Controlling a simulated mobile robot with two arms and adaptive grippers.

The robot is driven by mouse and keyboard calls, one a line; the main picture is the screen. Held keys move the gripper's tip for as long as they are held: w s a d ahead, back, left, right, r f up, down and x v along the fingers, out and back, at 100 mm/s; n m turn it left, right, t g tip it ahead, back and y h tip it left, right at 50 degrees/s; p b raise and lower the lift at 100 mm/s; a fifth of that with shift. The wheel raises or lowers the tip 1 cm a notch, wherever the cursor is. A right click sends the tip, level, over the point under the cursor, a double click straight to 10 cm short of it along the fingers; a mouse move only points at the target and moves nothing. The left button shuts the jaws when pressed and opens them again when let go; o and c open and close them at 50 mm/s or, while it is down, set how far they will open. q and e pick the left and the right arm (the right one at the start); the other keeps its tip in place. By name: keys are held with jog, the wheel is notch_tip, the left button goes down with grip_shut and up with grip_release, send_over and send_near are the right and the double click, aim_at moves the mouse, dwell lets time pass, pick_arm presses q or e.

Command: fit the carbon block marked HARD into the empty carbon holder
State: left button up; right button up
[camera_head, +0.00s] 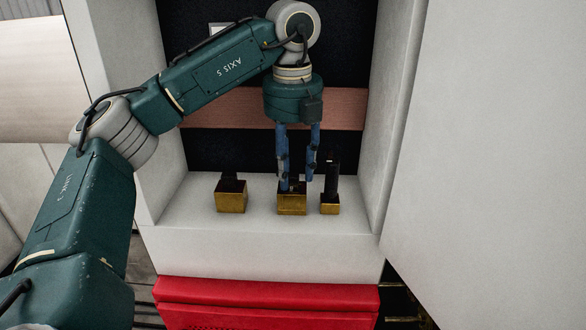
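Three brass holders stand on a white ledge. The middle brass holder (292,205) is below my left gripper (293,186), whose blue fingers point down with their tips just above it. A small dark piece shows between and behind the fingertips, at the holder's top; I cannot tell whether the fingers press on it. The left brass holder (231,202) has a low dark block (231,184) on top. The right, smaller brass holder (329,209) has a tall dark upright piece (332,181) in it. No HARD marking is readable. My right gripper is out of view.
The holders stand in a white-walled recess with a dark back and a copper-coloured band (345,110) across it. The right wall (395,110) is close to the right holder. A red box (268,303) lies below the ledge. Ledge space is free between the left and middle holders.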

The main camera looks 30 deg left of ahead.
aim_at(293, 177)
pick_arm(q)
jog(key=r, duration=0.7)
jog(key=shift+s+d+r+p, duration=0.15)
jog(key=shift+s+r+p, duration=0.1)
jog(key=shift+p, duration=0.15)
jog(key=shift+f, duration=0.15)
